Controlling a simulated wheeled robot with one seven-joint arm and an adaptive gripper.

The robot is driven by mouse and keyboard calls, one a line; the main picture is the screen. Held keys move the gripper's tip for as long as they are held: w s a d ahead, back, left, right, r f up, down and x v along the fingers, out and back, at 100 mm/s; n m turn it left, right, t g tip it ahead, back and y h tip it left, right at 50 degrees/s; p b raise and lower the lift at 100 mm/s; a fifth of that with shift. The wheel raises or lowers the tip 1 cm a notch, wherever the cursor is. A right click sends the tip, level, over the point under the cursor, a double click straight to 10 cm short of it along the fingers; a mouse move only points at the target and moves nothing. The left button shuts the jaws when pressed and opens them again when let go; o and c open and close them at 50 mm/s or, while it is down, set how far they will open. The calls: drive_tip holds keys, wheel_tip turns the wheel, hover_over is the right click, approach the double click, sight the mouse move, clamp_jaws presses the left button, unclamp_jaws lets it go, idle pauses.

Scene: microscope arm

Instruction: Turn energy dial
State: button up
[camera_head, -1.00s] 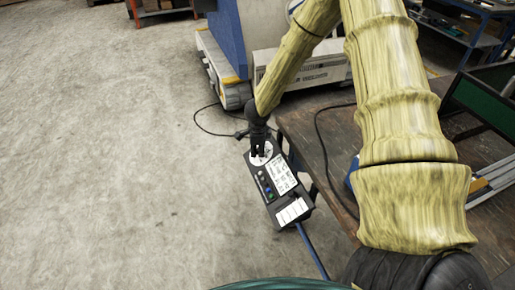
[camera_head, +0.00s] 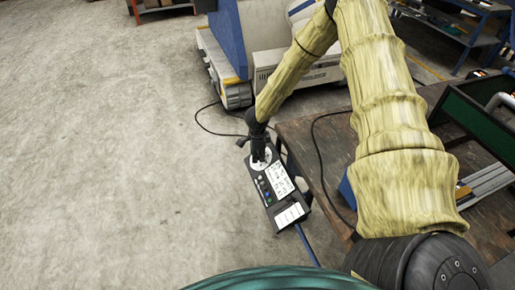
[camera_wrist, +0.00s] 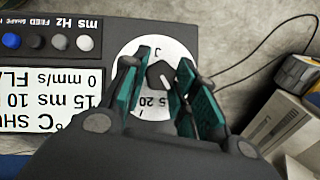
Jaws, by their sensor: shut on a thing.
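The control panel (camera_head: 277,191) is a dark box with a white display, a row of buttons and a round white dial plate at its far end. The dial plate (camera_wrist: 133,51) has printed numbers and carries a small black energy dial (camera_wrist: 159,74) with a white pointer mark. My gripper (camera_wrist: 164,77) is over the dial plate with a teal-padded finger on each side of the dial, shut on it. In the head view my gripper (camera_head: 259,158) points down at the plate and hides most of it.
A wooden table (camera_head: 318,160) stands right of the panel, with a green-faced frame (camera_head: 477,124) on it. A beige and blue machine (camera_head: 262,70) stands behind. Black cables (camera_head: 205,125) curve around the panel. The concrete floor at left is clear.

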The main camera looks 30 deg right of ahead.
drive_tip(key=shift+d+r+n+g+p, duration=0.1)
drive_tip(key=shift+n+g+p, duration=0.4)
drive_tip(key=shift+p, duration=1)
drive_tip(key=shift+w+n, duration=0.1)
drive_tip(key=shift+n, duration=0.5)
drive_tip(key=shift+w+f+n+g+y+b, duration=0.15)
drive_tip(key=shift+n+g+b, duration=0.1)
drive_tip(key=shift+n+g, duration=0.2)
drive_tip(key=shift+f+n+g+y+b, duration=0.15)
drive_tip(key=shift+n+g+b, duration=0.1)
drive_tip(key=shift+n+g, duration=0.15)
drive_tip(key=shift+w+r+n+g+b, duration=0.15)
drive_tip(key=shift+n+g+b, duration=0.3)
drive_tip(key=shift+n+b, duration=0.4)
drive_tip(key=o, duration=1)
drive_tip(key=shift+r, duration=0.1)
